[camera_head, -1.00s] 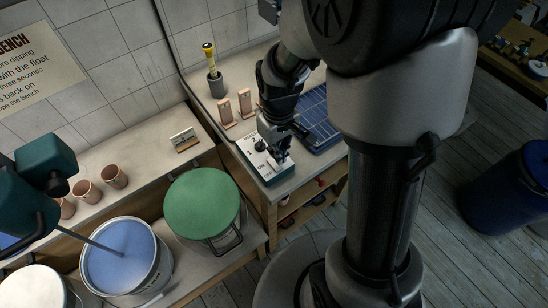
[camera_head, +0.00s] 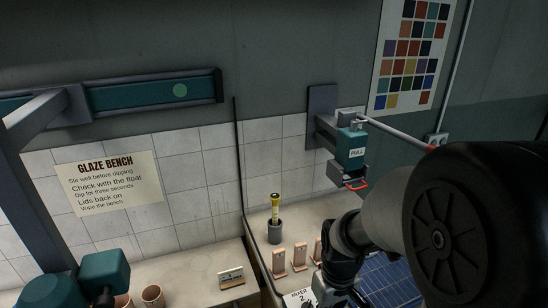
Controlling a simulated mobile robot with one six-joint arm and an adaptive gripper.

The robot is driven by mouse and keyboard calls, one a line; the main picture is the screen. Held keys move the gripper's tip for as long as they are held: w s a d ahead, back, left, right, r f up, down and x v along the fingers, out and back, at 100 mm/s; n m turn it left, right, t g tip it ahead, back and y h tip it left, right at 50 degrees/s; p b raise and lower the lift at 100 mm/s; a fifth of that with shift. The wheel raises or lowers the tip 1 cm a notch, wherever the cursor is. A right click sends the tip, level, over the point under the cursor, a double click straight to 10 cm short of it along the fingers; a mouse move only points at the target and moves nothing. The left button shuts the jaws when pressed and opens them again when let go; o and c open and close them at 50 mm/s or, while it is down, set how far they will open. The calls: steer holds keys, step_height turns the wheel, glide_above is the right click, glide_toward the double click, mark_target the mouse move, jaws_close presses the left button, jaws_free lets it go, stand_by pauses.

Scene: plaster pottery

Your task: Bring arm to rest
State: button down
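My arm (camera_head: 440,230) fills the lower right of the head view and reaches left and down toward the bench. My gripper lies at or below the bottom edge of the picture, behind dark arm links, and its fingers cannot be made out. The mixer switch box (camera_head: 299,298), with a label reading "MIXER 2", shows only its top edge at the bottom, just left of my arm's end. Whether my gripper touches the box is hidden.
A yellow-topped float stands in a grey holder (camera_head: 275,236). Pinkish stands (camera_head: 299,257) and a blue rack (camera_head: 385,277) are near my arm. A teal PULL box (camera_head: 351,149) with a red handle hangs on the wall above. A teal mixer (camera_head: 104,270) is lower left.

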steer(key=s+r+m+t, duration=0.3)
steer(key=s+r+t, duration=0.1)
steer(key=s+r, duration=1.1)
step_height(320, 180, up, 2)
steer(key=shift+r, duration=0.2)
steer(key=shift+w, duration=0.1)
steer(key=w+a+f+n+g, duration=0.1)
steer(key=w+f+n+g, duration=0.1)
steer(key=w+f+n, duration=0.3)
steer(key=w+a+f+n+g, duration=0.1)
steer(key=w+f+n, duration=0.5)
steer(key=w+n, duration=0.6)
steer(key=n+g+p, duration=0.1)
steer(key=n, duration=0.3)
steer(key=shift+f, duration=0.3)
step_height(320, 180, down, 14)
steer(key=b, duration=0.5)
